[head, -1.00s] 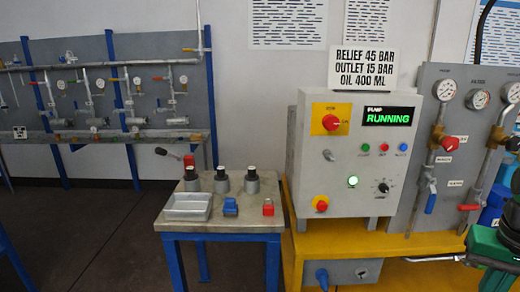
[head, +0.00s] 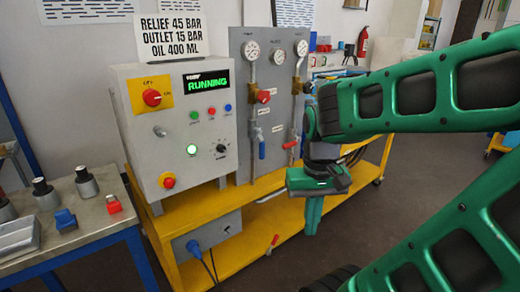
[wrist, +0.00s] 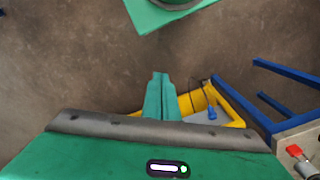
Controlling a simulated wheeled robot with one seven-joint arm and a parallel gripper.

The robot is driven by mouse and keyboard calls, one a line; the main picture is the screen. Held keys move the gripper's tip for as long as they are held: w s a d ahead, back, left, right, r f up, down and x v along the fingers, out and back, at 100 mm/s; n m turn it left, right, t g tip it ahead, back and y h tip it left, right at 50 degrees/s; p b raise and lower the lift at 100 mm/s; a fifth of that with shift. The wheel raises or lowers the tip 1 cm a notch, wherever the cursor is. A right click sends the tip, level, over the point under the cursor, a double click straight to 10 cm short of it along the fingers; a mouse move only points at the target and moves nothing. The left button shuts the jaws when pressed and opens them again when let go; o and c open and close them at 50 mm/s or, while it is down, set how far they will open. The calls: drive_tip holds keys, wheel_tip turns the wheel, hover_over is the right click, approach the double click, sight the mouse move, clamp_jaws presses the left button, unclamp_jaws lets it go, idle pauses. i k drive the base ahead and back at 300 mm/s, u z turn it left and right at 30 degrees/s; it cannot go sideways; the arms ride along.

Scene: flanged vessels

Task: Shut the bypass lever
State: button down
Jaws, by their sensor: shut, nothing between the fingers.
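The valve panel (head: 243,75) carries a blue lever (head: 262,149) hanging down and a red lever (head: 290,144) sticking out sideways, lower right. A red-gripped lever (head: 273,241) stands tilted low at the yellow bench's base. The labels are too small to read, so I cannot tell which is the bypass lever. My gripper (head: 312,231) hangs in front of the bench, right of the low lever, fingers together and empty. In the wrist view its closed fingers (wrist: 160,76) point over bare floor; no lever shows clearly there.
The control box (head: 185,125) reads RUNNING and stands on the yellow bench (head: 172,222). A side table (head: 92,228) with black-capped vessels and blue and red blocks is at left. A blue plug and cable (head: 196,248) hang below the box. Floor at right is open.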

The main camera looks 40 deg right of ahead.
sight(259, 132)
drive_tip(key=k, duration=1)
drive_tip(key=z, duration=0.7)
drive_tip(key=i, duration=0.8)
drive_tip(key=u, duration=0.1)
